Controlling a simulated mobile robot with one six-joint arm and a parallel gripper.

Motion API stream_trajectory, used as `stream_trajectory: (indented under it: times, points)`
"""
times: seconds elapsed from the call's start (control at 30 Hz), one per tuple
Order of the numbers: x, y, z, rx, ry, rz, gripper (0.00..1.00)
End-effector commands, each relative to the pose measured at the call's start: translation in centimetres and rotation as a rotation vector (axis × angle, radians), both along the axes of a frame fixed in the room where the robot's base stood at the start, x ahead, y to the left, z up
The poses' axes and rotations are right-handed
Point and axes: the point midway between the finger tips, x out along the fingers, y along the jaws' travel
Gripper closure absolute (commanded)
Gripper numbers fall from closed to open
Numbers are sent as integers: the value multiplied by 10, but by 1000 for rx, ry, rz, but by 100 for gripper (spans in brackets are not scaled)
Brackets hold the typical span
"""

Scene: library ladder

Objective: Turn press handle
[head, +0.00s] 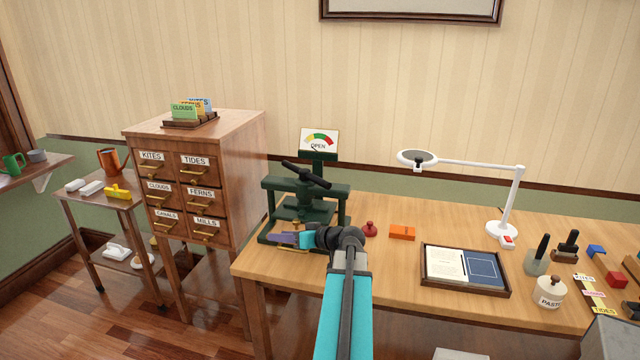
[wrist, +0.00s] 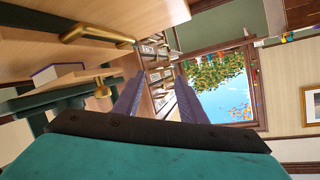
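The dark green press (head: 335,208) stands at the left end of the wooden desk. Its black bar handle (head: 306,176) sits on top, slanting down to the right. The sign (head: 319,141) behind it reads OPEN under a coloured dial. My gripper (head: 282,239) is low in front of the press, below the handle and apart from it, pointing left. In the wrist view my two fingers (wrist: 158,82) are spread with nothing between them. Part of the green press (wrist: 42,102) shows at the left there; the handle cannot be made out in that view.
A drawer cabinet (head: 258,150) stands left of the desk. A red knobbed piece (head: 370,230), an orange block (head: 402,232), a tray (head: 465,288) and a white lamp (head: 502,230) are right of the press. Space above the handle is clear.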

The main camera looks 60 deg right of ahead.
Motion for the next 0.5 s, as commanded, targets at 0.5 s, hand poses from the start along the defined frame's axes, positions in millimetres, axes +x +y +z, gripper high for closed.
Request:
stream_trajectory:
  times: [0.5]
  points:
    - [-138,-126,110,-226,-264,-243,62]
